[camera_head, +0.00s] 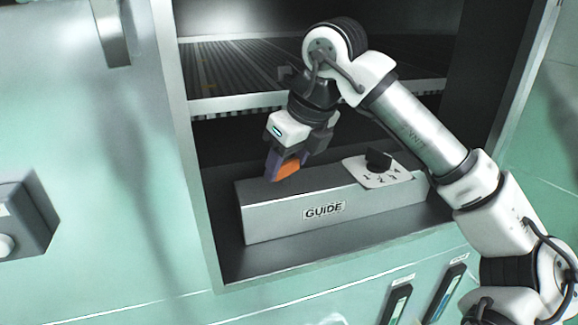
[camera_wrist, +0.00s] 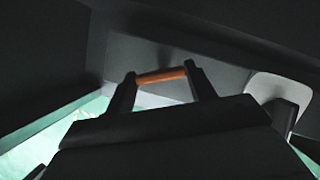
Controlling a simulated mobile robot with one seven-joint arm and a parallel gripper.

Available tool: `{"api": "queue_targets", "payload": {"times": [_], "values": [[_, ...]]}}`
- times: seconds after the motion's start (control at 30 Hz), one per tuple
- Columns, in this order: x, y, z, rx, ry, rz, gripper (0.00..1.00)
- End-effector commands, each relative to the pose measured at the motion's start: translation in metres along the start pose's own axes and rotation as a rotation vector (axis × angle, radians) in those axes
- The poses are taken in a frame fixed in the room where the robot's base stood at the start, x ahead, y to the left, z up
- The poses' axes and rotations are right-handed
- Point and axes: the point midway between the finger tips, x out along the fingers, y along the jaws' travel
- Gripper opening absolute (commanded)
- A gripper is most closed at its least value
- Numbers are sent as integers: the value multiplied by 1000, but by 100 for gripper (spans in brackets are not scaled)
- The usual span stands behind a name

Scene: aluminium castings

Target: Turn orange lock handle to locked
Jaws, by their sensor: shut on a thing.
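The orange lock handle (camera_head: 287,171) stands at the left part of the top of a grey metal box labelled GUIDE (camera_head: 290,215). My gripper (camera_head: 287,165) reaches down to it from above, and its jaws are shut on the handle. In the wrist view the handle (camera_wrist: 161,75) shows as a short orange bar between the two dark fingertips of my gripper (camera_wrist: 160,82). The lower part of the handle and its mount are hidden by the fingers. I cannot tell its locked or unlocked marking.
A black knob (camera_head: 378,159) on a white numbered plate (camera_head: 366,180) sits on the box to the right of the handle. The box stands in an open cabinet recess with a slatted shelf (camera_head: 240,72) above. A grey switch box (camera_head: 22,222) is on the green wall at left.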

Motion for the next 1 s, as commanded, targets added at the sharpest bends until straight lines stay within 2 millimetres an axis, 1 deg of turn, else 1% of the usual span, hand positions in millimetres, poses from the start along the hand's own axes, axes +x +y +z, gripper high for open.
{"api": "queue_targets", "payload": {"times": [0.03, 0.2, 0.5, 0.73, 1.0], "values": [[3, 0, -2, 40, 2, -22, 32], [2, 1, -1, 177, 2, -78, 32], [1, 2, 0, 358, 1, -151, 32], [1, 2, 0, 431, 2, -180, 32], [0, 3, 0, 455, 2, -189, 32]]}}
